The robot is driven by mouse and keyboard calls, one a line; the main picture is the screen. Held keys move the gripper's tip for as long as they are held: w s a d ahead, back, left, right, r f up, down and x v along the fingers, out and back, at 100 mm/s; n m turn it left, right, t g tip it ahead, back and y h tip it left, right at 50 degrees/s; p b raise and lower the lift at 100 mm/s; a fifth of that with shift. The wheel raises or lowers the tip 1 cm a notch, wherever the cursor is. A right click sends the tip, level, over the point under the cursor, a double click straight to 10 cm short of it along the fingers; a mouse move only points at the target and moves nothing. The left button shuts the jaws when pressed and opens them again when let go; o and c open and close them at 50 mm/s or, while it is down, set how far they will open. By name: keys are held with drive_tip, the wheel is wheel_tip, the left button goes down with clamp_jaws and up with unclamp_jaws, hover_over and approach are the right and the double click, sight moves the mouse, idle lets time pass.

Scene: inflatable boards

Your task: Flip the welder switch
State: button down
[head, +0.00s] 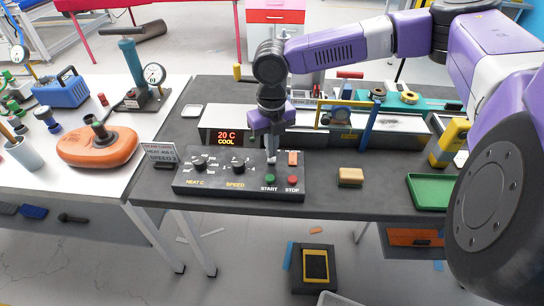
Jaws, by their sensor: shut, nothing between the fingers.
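The welder's dark control box (222,194) sits at the front left of the dark table. It carries a heat knob, a speed knob, a green START button (270,178) and a red STOP button (292,180). An orange switch (292,158) stands above STOP, at the box's right end. A display (231,138) behind the box reads "20 C COOL". My gripper (271,157) points down over the box, just left of the orange switch and above START. Its fingers are shut and empty. I cannot tell whether the tips touch the box.
A small sign (160,154) stands left of the box. A tan block (350,177) and a green tray (430,191) lie to the right. A blue-legged frame (369,123) and a yellow device (449,143) stand behind them. The white table on the left holds an orange inflatable part (97,147).

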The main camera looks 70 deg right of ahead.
sight(272, 160)
drive_tip(key=shift+f+b, duration=0.3)
drive_tip(key=shift+f, duration=0.7)
idle(1.0)
drive_tip(key=shift+r, duration=0.1)
wheel_tip(272, 160, up, 7)
drive_tip(key=p, duration=0.7)
idle(0.8)
